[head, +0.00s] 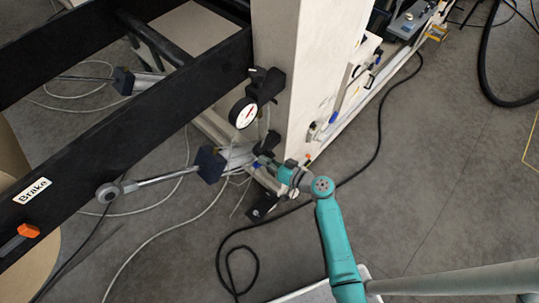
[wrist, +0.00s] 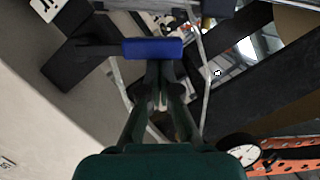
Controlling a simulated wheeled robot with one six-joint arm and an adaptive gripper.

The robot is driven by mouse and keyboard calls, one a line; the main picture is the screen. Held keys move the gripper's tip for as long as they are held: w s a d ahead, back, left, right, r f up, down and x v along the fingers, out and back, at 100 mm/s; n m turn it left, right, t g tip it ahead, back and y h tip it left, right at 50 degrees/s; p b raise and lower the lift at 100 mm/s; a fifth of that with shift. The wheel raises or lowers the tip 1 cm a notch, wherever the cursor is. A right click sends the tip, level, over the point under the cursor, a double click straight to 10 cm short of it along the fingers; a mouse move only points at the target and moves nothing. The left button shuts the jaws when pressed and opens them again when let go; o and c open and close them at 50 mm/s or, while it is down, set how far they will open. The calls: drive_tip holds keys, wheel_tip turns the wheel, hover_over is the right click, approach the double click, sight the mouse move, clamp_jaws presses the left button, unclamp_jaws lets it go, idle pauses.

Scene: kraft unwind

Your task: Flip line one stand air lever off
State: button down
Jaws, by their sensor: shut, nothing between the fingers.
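The air lever's blue handle (wrist: 152,49) lies crosswise in the upper middle of the wrist view, attached at its left to a black fitting (wrist: 78,50) near the pale column. My gripper (wrist: 158,72) is shut and empty, its fingertips right at the lower edge of the blue handle; I cannot tell whether they touch it. In the head view my gripper (head: 262,165) is beside the column's lower left side, below the pressure gauge (head: 243,113). The lever is mostly hidden there by my gripper and the fittings.
The gauge also shows in the wrist view (wrist: 243,148). The pale column (head: 305,80) stands close to my arm. A black beam (head: 120,140) with a Brake label (head: 32,191) and an orange lever (head: 28,230) crosses the left. Hoses and cables (head: 240,255) lie on the floor.

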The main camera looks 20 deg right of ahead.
drive_tip(key=shift+s+a+f+n+h, duration=0.2)
drive_tip(key=shift+a+f+n, duration=0.2)
drive_tip(key=shift+n, duration=0.2)
drive_tip(key=shift+s+a+f+n+h, duration=0.2)
drive_tip(key=shift+a+f+n, duration=0.2)
drive_tip(key=shift+n, duration=0.2)
drive_tip(key=shift+s+a+f+n+t+h, duration=0.15)
drive_tip(key=shift+a+f+n+h, duration=0.15)
drive_tip(key=shift+f+n, duration=0.35)
drive_tip(key=shift+s+a+f+n+t+h, duration=0.15)
drive_tip(key=shift+a+f+n+h, duration=0.1)
drive_tip(key=shift+f+n, duration=0.35)
drive_tip(key=shift+s+f+m, duration=0.1)
drive_tip(key=shift+f+m, duration=0.15)
drive_tip(key=shift+f, duration=0.05)
drive_tip(key=shift+r, duration=0.1)
